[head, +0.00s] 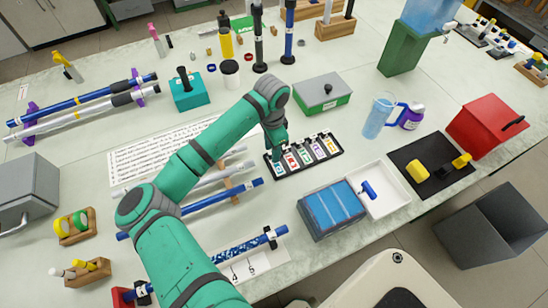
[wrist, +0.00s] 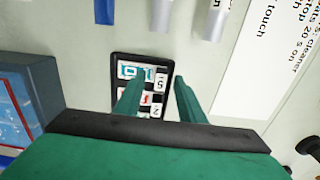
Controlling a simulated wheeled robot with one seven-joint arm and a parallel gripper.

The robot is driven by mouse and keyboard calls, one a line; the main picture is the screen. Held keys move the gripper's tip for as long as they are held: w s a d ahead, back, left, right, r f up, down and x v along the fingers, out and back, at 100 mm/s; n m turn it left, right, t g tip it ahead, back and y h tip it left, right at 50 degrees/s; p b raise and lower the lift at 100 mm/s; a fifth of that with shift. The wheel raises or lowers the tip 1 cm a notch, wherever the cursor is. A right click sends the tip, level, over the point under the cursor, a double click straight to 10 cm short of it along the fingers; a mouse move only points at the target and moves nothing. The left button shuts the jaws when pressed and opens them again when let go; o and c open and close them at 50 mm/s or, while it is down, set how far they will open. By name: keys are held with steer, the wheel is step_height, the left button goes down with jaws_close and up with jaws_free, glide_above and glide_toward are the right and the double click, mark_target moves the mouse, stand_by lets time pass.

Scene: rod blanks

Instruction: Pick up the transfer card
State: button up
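Several small white cards with coloured marks stand in a row in a black rack (head: 307,171), right of my forearm in the head view. I cannot read which one is the transfer card. The leftmost card (head: 278,169) has a teal mark. My gripper (head: 277,148) is over the rack's left end and partly hides it. In the wrist view the rack (wrist: 115,57) lies beyond and between the two green fingers of my gripper (wrist: 157,80). The teal-marked card (wrist: 129,72) is near the left finger. The fingers are apart, and no card is visibly held. The gripper body hides the rack's near part.
Blue and grey rods (head: 222,197) and a printed sheet (head: 135,160) lie left. A blue jug (head: 379,115) stands right.

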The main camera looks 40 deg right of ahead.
mark_target(279, 168)
jaws_close()
steer(key=shift+r, duration=0.1)
steer(key=shift+d+r, duration=0.1)
steer(key=shift+r, duration=0.45)
steer(key=s+a+r, duration=0.2)
steer(key=s+r, duration=0.9)
steer(key=s, duration=0.2)
steer(key=shift+s+a+r, duration=0.35)
steer(key=shift+a, duration=0.05)
